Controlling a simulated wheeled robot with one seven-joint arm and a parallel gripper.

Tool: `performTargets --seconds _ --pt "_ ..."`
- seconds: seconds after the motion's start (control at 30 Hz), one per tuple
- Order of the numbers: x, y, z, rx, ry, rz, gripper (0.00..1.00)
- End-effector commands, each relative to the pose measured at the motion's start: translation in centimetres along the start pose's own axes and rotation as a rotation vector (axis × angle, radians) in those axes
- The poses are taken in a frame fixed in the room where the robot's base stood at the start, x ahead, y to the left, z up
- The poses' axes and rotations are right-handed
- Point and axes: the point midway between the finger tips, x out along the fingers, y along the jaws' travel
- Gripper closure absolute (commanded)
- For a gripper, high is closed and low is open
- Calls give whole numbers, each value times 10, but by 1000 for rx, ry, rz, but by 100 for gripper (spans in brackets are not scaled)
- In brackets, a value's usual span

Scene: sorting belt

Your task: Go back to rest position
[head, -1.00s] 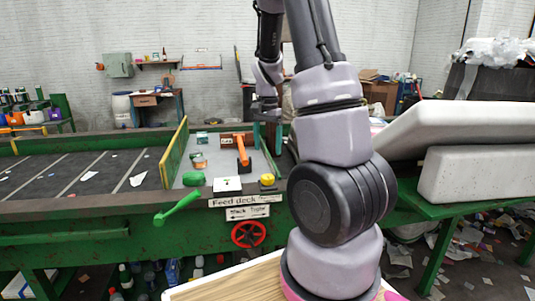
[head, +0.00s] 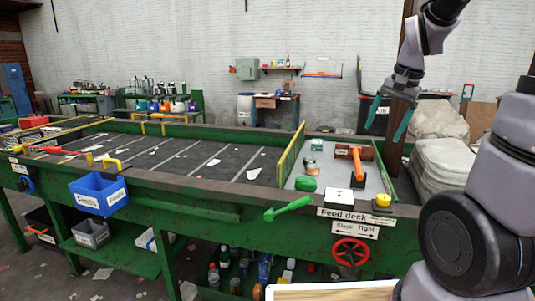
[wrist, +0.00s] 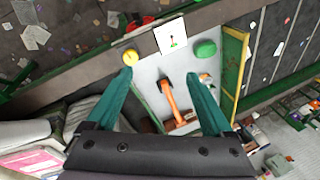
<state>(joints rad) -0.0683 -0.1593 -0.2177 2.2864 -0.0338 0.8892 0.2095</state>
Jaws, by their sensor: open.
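My gripper (head: 391,118) is in the upper right of the head view, above the right end of the feed deck, with its two teal fingers spread apart. Nothing is between them that I can make out. In the wrist view the open fingers (wrist: 166,85) point over the grey feed deck (wrist: 150,103), with an orange-handled lever (wrist: 174,100) seen between them below. The lever also shows in the head view (head: 358,166), apart from my gripper. The deck (head: 325,180) carries a few small items.
The dark belt (head: 215,157) runs left from the deck behind a yellow-edged divider (head: 290,153). A green handle (head: 289,208) and a red wheel (head: 351,251) stick out in front. A blue bin (head: 98,194) hangs at left. Pale sacks (head: 440,168) stand at right.

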Motion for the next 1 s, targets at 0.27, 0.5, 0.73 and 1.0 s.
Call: performTargets --seconds 0.27,0.5,0.73,1.0 --pt "-79 -2 75 -220 143 -157 14" --pt "-106 7 119 -349 242 -208 14" --pt "-110 10 128 -377 263 -214 14" --pt "-110 9 127 -376 263 -214 14"
